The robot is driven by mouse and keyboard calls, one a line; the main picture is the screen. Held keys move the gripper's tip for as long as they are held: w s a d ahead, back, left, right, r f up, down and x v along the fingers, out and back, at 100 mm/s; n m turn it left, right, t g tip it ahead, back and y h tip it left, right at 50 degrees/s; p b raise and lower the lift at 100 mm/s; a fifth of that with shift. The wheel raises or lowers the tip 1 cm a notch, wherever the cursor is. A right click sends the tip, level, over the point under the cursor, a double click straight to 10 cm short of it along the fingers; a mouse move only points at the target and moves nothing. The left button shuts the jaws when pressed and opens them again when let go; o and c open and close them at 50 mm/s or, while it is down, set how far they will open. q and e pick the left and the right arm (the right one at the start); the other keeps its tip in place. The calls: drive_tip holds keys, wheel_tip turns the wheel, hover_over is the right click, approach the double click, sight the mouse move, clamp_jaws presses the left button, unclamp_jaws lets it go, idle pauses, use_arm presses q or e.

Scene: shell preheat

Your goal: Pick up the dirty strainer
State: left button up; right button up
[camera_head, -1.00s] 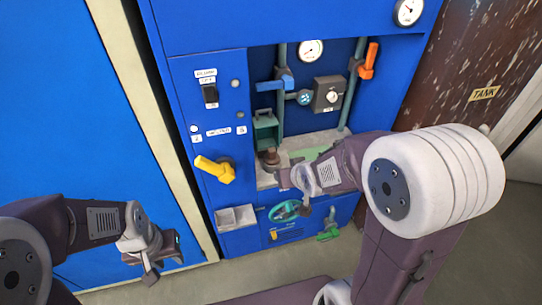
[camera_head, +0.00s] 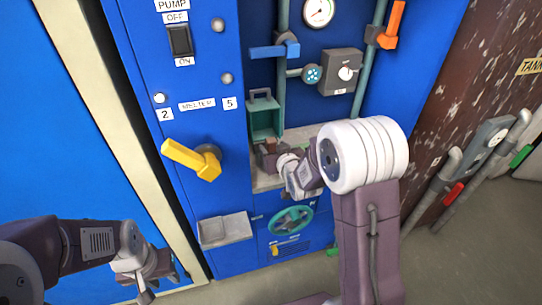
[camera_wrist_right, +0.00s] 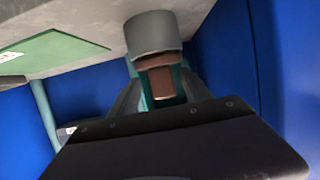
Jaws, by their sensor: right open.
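A brown piece, which I take to be the dirty strainer (camera_wrist_right: 161,82), shows in the right wrist view with a grey round collar (camera_wrist_right: 152,33) against the pale shelf. In the head view its brown top (camera_head: 270,144) shows in front of the green box and is partly hidden. My right gripper (camera_head: 268,160) is open at the brown piece; its dark body fills the bottom of the wrist view. I cannot tell whether the fingers touch it. My left gripper (camera_head: 146,284) hangs low at the left, away from the shelf; its jaws are unclear.
A green open box (camera_head: 264,118) is fixed above the shelf. A yellow lever (camera_head: 190,158) juts from the blue panel on the left. A grey tray (camera_head: 225,230) and a green handwheel (camera_head: 291,220) sit below. A green mat (camera_wrist_right: 55,55) lies on the shelf.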

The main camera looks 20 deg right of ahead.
drive_tip(key=b+x, duration=0.1)
drive_tip(key=x, duration=0.4)
drive_tip(key=shift+w+a, duration=0.2)
drive_tip(key=shift+s, duration=0.1)
clamp_jaws()
